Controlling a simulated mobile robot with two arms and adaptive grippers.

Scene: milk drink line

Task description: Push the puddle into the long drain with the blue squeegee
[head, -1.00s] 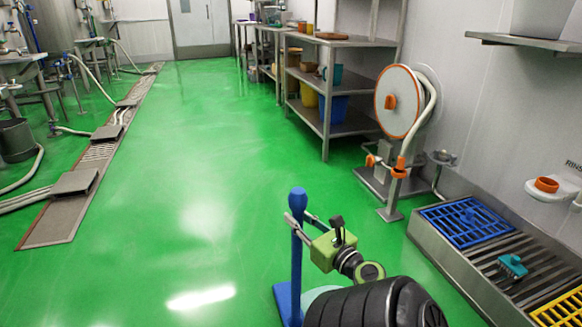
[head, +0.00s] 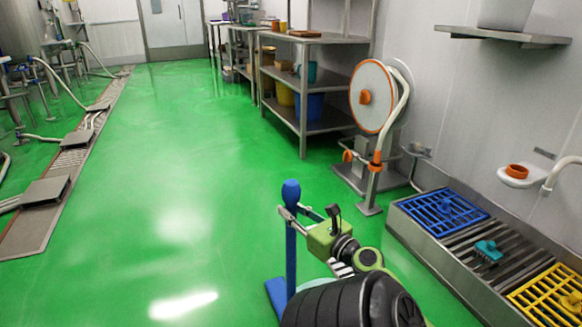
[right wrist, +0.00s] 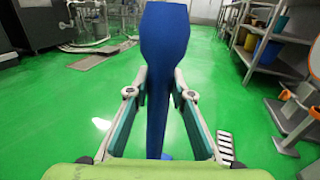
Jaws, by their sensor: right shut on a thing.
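The blue squeegee (head: 291,245) stands upright in front of me, its blue foot low at the floor. My right gripper (head: 292,212) is shut around its handle below the rounded top. In the right wrist view the blue handle (right wrist: 163,60) rises between the two fingers of the gripper (right wrist: 160,95). The long drain (head: 72,158) runs along the left side of the green floor toward the back. My left gripper is out of view.
Metal covers (head: 45,190) and hoses lie across the drain. At the right stand a hose reel (head: 372,97), shelving (head: 330,125) and a low metal trough (head: 445,262) with blue and yellow grids. The floor between squeegee and drain looks clear, with bright reflections.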

